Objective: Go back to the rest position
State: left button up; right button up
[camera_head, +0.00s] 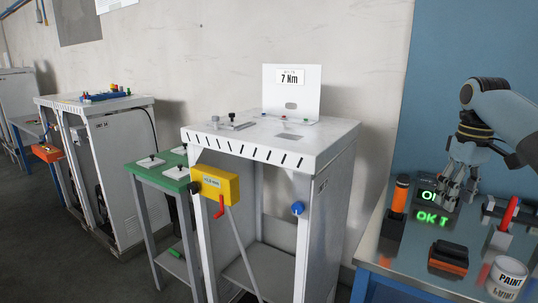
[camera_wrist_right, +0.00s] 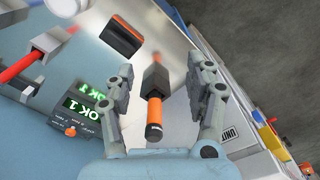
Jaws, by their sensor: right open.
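My right gripper (camera_head: 450,198) comes in from the right, pointing down over the blue bench in the head view. It is in front of the green-lit display (camera_head: 428,197). In the right wrist view its two fingers (camera_wrist_right: 161,70) stand apart. An orange and black cylindrical tool (camera_wrist_right: 154,85) shows between them in the picture, but I see no finger touching it. In the head view this tool (camera_head: 401,192) stands upright on the bench, left of the gripper and apart from it. My left gripper is out of view.
A white cabinet (camera_head: 325,150) with a yellow box (camera_head: 215,184) stands left of the bench. A blue panel (camera_head: 435,90) rises behind.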

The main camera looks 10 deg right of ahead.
jog(key=s+a+f+g+b, duration=0.25)
jog(key=s+f, duration=0.65)
jog(key=f, duration=0.5)
jog(key=s+a+f+g+b, duration=0.1)
jog(key=s+a+f+b, duration=0.25)
jog(key=s+f, duration=0.7)
jog(key=s+a+f+g+b, duration=0.2)
jog(key=s+f+b, duration=0.3)
jog(key=f, duration=1.2)
jog(key=s+a+f+t+b, duration=0.1)
jog(key=s+a+f+b, duration=0.2)
jog(key=s+f, duration=0.7)
jog(key=s+a+f+b, duration=0.25)
jog(key=s+f, duration=0.55)
jog(key=s, duration=0.5)
jog(key=s+a+f+t+b, duration=0.1)
jog(key=s+a+f+b, duration=0.2)
jog(key=s+f, duration=0.7)
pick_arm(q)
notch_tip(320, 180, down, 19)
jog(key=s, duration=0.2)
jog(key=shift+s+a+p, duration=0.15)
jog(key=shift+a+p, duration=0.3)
pick_arm(e)
jog(key=w+t, duration=0.2)
jog(key=t, duration=0.1)
jog(key=w+t, duration=0.1)
jog(key=shift+w+a+m+h, duration=0.25)
jog(key=shift+w+m+h, duration=0.1)
jog(key=shift+m+h, duration=0.05)
